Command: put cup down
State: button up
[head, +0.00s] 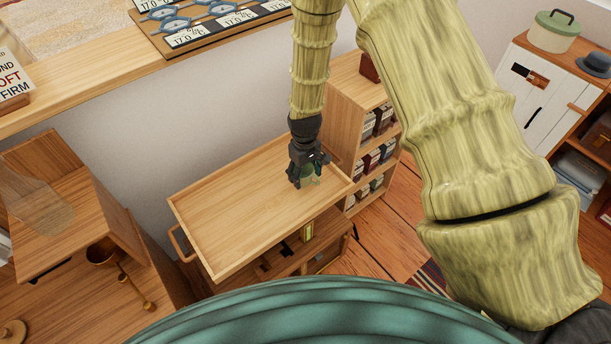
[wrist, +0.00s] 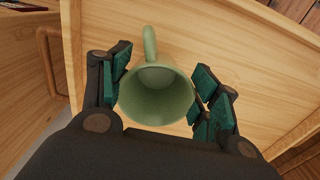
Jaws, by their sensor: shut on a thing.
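A green cup (wrist: 155,97) shows from above in the wrist view, its mouth facing the camera and its handle pointing to the top of the picture. My gripper (wrist: 158,95) is shut on it, with dark green finger pads on both sides. In the head view my gripper (head: 309,180) is over the right end of a wooden tray-topped cart (head: 240,205), and the cup (head: 311,175) is mostly hidden behind the fingers. I cannot tell whether the cup's base touches the cart top.
The cart top is bare to the left of the cup and has a raised rim. A wooden shelf (head: 345,95) with several dark packages stands just beyond its right end. A wooden ledge (head: 95,80) runs along the wall behind. A white cabinet (head: 535,95) stands at the right.

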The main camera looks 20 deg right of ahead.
jog(key=shift+f, duration=1.05)
jog(key=shift+f, duration=0.15)
jog(key=o, duration=1.1)
jog(key=shift+o, duration=0.2)
notch_tip(320, 180, up, 12)
jog(key=b, duration=0.1)
